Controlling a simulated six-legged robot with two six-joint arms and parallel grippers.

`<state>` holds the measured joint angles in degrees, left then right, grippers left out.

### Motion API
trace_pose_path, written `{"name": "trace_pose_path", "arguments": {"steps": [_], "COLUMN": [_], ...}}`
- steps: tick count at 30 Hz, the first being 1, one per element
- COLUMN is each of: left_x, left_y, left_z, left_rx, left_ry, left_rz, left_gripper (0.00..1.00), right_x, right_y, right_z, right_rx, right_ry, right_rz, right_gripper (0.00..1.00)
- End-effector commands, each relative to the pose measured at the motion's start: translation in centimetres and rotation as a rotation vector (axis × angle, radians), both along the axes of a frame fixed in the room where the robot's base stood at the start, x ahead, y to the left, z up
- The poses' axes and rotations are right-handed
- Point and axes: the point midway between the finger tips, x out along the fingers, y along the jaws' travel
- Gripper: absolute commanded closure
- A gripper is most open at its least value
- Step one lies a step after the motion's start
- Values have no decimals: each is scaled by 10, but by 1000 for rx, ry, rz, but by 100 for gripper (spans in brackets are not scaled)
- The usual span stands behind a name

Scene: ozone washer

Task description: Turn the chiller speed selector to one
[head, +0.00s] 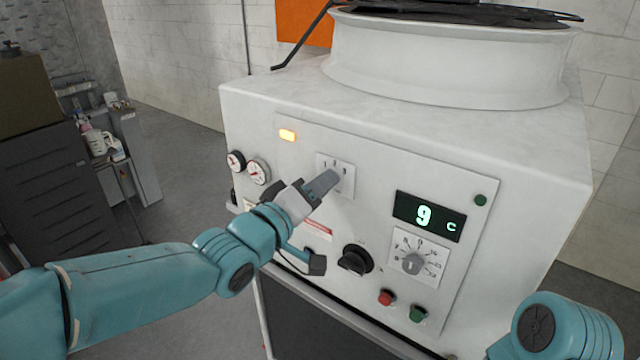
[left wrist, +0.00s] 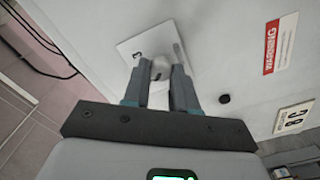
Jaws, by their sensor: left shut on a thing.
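The chiller speed selector is on a white plate (head: 347,178) with small numbers along its top, on the machine's front panel. In the head view my left gripper (head: 322,184) reaches up to this plate and covers its knob. In the left wrist view the rounded grey knob (left wrist: 161,68) sits between my two fingertips (left wrist: 160,76), which are shut on it. A "3" shows on the plate (left wrist: 140,46) in that view. The knob's pointer direction is hidden. My right gripper is out of view; only part of my right arm shows at the lower right.
Right of the selector are a green display (head: 429,216) reading 9 C, a numbered grey dial (head: 412,263) and a black knob (head: 355,261). Red (head: 387,297) and green (head: 418,313) buttons sit below. Two gauges (head: 258,171) are at the left. A red warning label (left wrist: 281,44) is near my gripper.

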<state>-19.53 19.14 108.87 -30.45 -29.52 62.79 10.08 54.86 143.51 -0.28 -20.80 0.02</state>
Motion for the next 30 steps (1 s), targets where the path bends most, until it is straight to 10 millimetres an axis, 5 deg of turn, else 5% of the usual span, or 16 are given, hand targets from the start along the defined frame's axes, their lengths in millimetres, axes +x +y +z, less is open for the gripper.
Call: {"name": "trace_pose_path", "arguments": {"steps": [23, 24, 26, 30], "left_x": [0, 0, 0, 0], "left_y": [0, 0, 0, 0], "left_z": [-2, -2, -2, -1], "left_rx": [-80, -80, -80, -80], "left_ry": [62, 62, 62, 60], "left_rz": [-1, -1, -1, 0], "left_gripper": [100, 67, 48, 48], "right_x": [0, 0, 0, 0], "right_y": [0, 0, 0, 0], "right_z": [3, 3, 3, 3], "right_rx": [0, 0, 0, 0], "right_ry": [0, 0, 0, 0], "right_rz": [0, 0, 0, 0], "right_gripper": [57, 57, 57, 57]}}
